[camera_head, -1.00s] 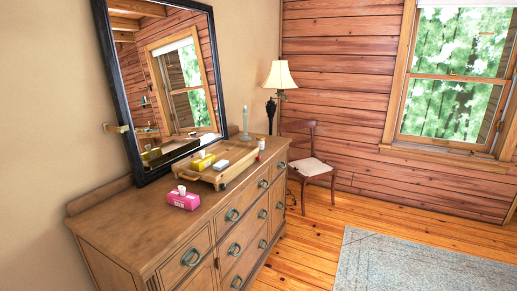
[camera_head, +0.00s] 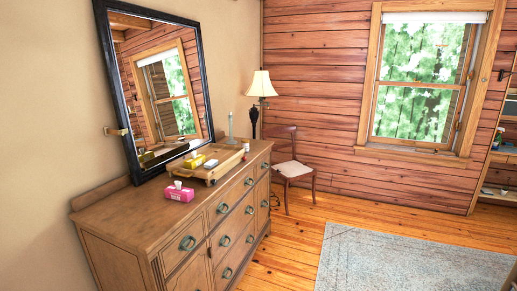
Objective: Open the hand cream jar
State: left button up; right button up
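I cannot make out for certain which item is the hand cream jar. A small pale container (camera_head: 247,146) stands near the far end of the wooden dresser (camera_head: 128,212), and it is too small to identify. Neither of my grippers is in view.
A candle (camera_head: 231,127), mirror (camera_head: 165,85) and lamp (camera_head: 261,86) stand behind. A chair (camera_head: 291,166) is beyond the dresser. The rug (camera_head: 400,262) and floor on the right are clear.

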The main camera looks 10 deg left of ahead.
aim_at(246, 145)
jog(key=z, duration=0.85)
jog(key=i, duration=2.75)
jog(key=u, duration=1.4)
jog(key=i, duration=0.9)
jog(key=u, duration=0.9)
